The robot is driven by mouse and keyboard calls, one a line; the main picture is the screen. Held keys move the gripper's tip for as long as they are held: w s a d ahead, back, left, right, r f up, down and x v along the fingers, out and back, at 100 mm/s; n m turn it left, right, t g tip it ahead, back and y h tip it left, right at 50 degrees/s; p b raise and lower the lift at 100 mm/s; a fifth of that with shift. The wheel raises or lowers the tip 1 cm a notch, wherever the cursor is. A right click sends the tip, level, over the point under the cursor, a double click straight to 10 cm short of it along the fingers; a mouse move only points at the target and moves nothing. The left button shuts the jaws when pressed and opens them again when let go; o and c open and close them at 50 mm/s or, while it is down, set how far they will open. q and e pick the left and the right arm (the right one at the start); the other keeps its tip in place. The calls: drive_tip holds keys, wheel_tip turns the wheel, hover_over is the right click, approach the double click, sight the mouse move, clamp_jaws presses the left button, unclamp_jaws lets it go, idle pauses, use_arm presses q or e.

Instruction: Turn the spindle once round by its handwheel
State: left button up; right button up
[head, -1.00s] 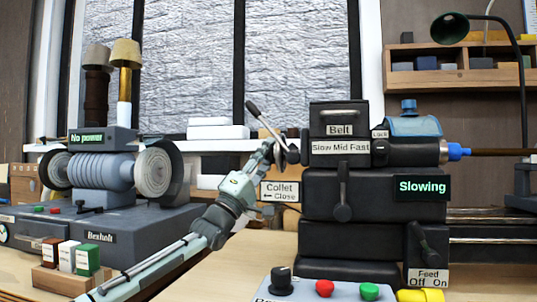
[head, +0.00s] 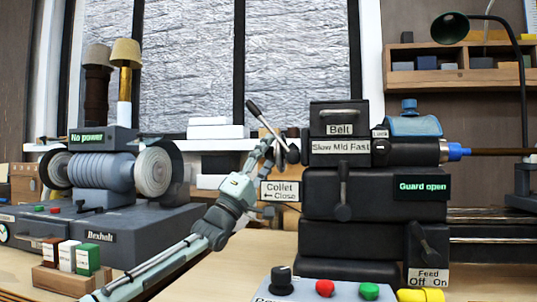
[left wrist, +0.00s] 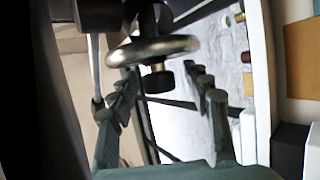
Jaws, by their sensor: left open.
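The lathe headstock (head: 335,185) stands right of centre in the head view, its display (head: 422,186) reading "Guard open". The handwheel (head: 291,153) sits at the left end of the spindle. In the left wrist view the handwheel (left wrist: 165,47) is a metal ring with a dark knob below its centre. My left gripper (head: 268,149) is just left of the handwheel. In the left wrist view its open fingers (left wrist: 162,88) point at the handwheel, one toward each side of it, with nothing held between them. I cannot tell whether they touch the rim. My right gripper is out of view.
A long lever (head: 262,118) with a dark grip rises close above my left gripper. A "Collet Close" sign (head: 280,191) is just below. A grinder (head: 103,175) displaying "No power" stands left. A control box (head: 345,290) with coloured buttons is in front.

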use_arm(q)
drive_tip(key=v, duration=0.7)
drive_tip(key=shift+f, duration=0.15)
drive_tip(key=shift+s+a, duration=0.15)
